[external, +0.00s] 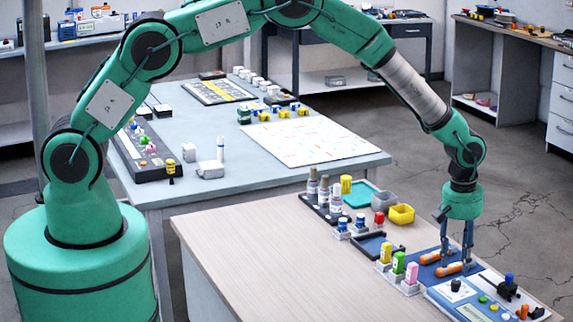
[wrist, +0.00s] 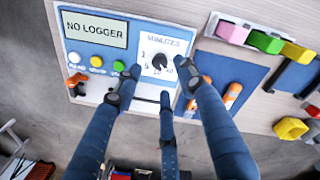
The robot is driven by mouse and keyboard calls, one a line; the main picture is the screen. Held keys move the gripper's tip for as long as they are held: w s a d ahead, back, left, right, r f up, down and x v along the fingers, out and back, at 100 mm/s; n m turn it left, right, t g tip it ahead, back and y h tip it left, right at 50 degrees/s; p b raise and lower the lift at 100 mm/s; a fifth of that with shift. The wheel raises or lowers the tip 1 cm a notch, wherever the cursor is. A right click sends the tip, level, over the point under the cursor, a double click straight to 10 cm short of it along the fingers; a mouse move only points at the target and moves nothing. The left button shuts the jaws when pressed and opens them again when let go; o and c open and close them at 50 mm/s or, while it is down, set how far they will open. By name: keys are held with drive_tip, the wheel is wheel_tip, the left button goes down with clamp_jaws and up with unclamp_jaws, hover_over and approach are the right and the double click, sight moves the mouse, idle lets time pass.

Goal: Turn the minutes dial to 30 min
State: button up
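The minutes dial (wrist: 160,62) is a dark round knob on a white panel marked MINUTES, with 1 and 5 readable at its left. Labels on its right are partly covered by a finger, and its exact setting is too small to tell. It sits on a blue box (wrist: 88,50) whose display reads NO LOGGER. My gripper (wrist: 162,84) has its three blue fingers spread around the dial in the picture, with nothing between them. In the external view my gripper (external: 456,256) points down above the blue mat, beside the box (external: 462,302), seemingly apart from the dial.
Orange-handled tools (external: 449,269) lie on the blue mat under my gripper. Yellow, green and pink blocks (external: 398,263) stand to the left of the box in the external view. White, yellow and green buttons (wrist: 97,61) sit below the display. A yellow bin (external: 401,214) stands farther back.

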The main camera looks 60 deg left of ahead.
wheel_tip(320, 180, up, 7)
drive_tip(key=shift+s+a, duration=0.15)
idle(0.7)
wheel_tip(320, 180, up, 20)
drive_tip(key=f+m+t, duration=0.1)
drive_tip(key=m, duration=0.2)
hover_over(453, 281)
drive_tip(key=s+a, duration=0.7)
drive_tip(key=a, duration=0.1)
drive_tip(key=s+a+r+m+t, duration=0.1)
drive_tip(key=s+a+r, duration=0.3)
drive_tip(key=s+r, duration=0.25)
drive_tip(key=s+a+r+m+t, duration=0.1)
drive_tip(key=s+a+r, duration=0.35)
drive_tip(key=r, duration=0.25)
drive_tip(key=s+a+r+m+b, duration=0.1)
drive_tip(key=s+a+r+m, duration=0.15)
drive_tip(key=s, duration=0.65)
drive_tip(key=s+a+r+m, duration=0.1)
drive_tip(key=s+a+r, duration=0.25)
drive_tip(key=s, duration=0.55)
drive_tip(key=s+a+f+m+t, duration=0.1)
drive_tip(key=s+a+m+t, duration=0.1)
drive_tip(key=s, duration=1.3)
drive_tip(key=shift+s+a+f+b, duration=0.25)
drive_tip(key=shift+a+b, duration=0.05)
drive_tip(key=shift+a, duration=0.3)
